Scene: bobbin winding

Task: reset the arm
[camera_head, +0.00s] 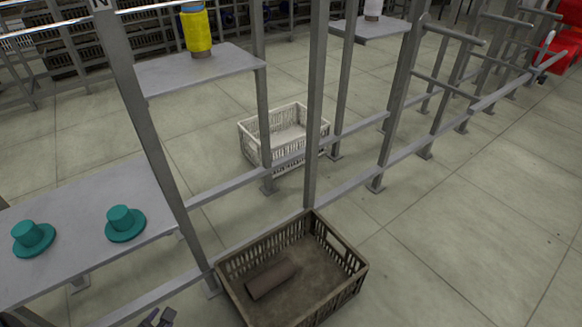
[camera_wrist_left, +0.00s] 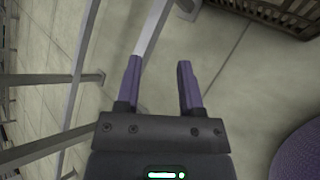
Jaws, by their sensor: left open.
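My left gripper (camera_head: 157,318) shows only as dark tips at the bottom edge of the head view, left of the brown crate and below the frame rail. In the left wrist view its two purple-grey fingers (camera_wrist_left: 158,78) stand apart with nothing between them; floor and a grey frame bar lie beyond. My right gripper is in neither view.
A brown crate (camera_head: 356,265) holding a brown tube (camera_head: 271,279) stands on the floor, close to grey frame posts (camera_head: 316,110). Teal flanged pieces (camera_head: 125,223) sit on the left shelf (camera_head: 75,230). A yellow bobbin (camera_head: 197,30) stands on a farther shelf. A white crate (camera_head: 252,142) is behind; floor at right is clear.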

